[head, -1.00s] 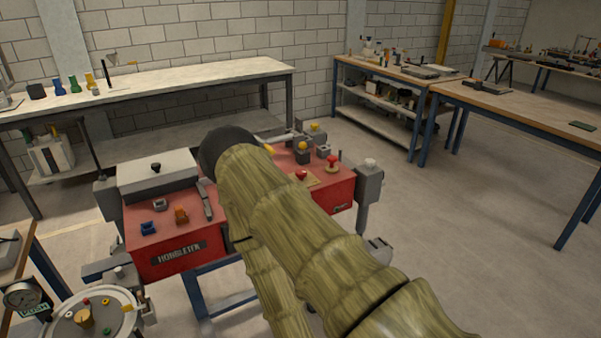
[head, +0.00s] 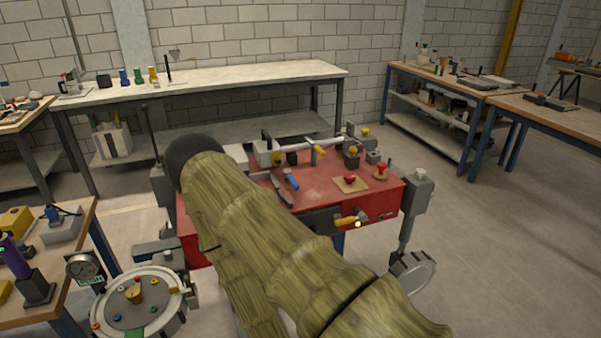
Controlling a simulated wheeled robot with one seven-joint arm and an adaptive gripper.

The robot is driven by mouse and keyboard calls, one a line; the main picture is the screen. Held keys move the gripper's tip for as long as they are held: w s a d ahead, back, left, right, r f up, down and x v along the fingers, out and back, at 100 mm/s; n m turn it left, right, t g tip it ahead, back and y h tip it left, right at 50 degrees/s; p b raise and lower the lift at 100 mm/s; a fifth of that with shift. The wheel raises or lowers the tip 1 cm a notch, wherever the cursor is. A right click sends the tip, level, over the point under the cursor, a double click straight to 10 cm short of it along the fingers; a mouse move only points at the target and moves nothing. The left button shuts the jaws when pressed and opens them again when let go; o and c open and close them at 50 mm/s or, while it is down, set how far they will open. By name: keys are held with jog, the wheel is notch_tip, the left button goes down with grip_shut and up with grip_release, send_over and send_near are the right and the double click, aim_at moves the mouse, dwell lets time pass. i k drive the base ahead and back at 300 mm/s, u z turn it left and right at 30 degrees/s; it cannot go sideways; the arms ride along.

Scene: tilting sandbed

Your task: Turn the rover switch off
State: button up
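I cannot pick out a rover or its switch with certainty. The red sandbed unit (head: 320,186) stands in the middle, with its left part behind my arm. On its top are a red knob on a tan plate (head: 350,182), a second red knob (head: 381,171) on a small base to its right, and a small blue piece (head: 291,180). A yellow-orange handle (head: 350,221) sits at its front edge. My olive arm crosses from lower right to its dark rounded end at upper left. My gripper does not show.
A round device (head: 136,300) with coloured knobs and a dial gauge (head: 83,267) stand at lower left. A wooden table (head: 62,290) is at the left edge. A long pale bench (head: 215,83) lines the wall. Open floor (head: 500,250) lies to the right.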

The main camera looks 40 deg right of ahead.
aim_at(349, 178)
jog(key=u, duration=1.3)
jog(key=k, duration=1.15)
jog(key=z, duration=1.4)
